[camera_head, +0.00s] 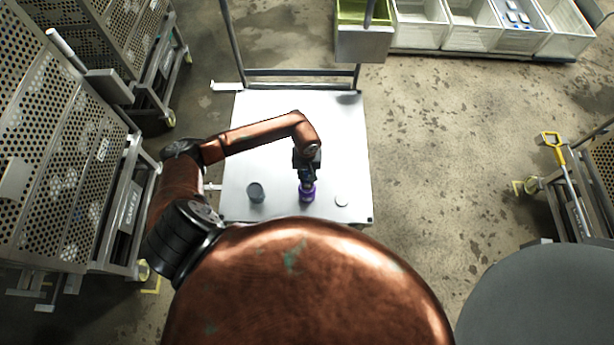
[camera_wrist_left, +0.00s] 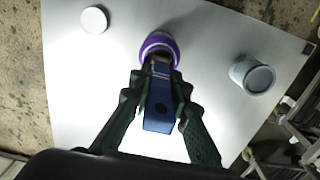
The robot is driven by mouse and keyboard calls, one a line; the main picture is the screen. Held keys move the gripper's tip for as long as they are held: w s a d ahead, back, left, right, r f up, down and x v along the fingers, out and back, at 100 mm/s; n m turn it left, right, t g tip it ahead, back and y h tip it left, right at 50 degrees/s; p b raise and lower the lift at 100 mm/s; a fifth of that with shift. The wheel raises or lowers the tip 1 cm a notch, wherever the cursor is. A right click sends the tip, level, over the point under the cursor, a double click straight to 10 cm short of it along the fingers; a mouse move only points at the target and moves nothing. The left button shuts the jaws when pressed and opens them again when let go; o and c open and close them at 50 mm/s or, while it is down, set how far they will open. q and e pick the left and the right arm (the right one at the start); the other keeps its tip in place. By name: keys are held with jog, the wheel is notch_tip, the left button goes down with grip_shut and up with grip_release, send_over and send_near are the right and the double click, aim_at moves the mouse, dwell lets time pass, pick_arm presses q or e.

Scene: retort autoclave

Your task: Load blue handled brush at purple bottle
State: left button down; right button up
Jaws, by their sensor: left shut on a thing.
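My left gripper (camera_head: 307,178) is over the white table top and close above the purple bottle (camera_head: 307,193). In the left wrist view my left gripper (camera_wrist_left: 160,106) is shut on a blue block-like handle (camera_wrist_left: 161,112), the brush's handle. The far end of the brush meets the mouth of the purple bottle (camera_wrist_left: 160,42); how deep it sits inside I cannot tell. The bottle appears upright. My right gripper is not in view.
A grey cup-like container (camera_head: 256,193) stands left of the bottle, and a white round disc (camera_head: 342,200) lies to its right. The white table (camera_head: 340,130) is otherwise clear behind them. Perforated racks (camera_head: 60,160) stand at the left; white bins (camera_head: 470,28) stand at the back right.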

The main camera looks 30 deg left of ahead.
pick_arm(q)
jog(key=shift+w+r+p, duration=0.1)
jog(key=shift+r+p, duration=1.15)
jog(key=shift+r, duration=1.9)
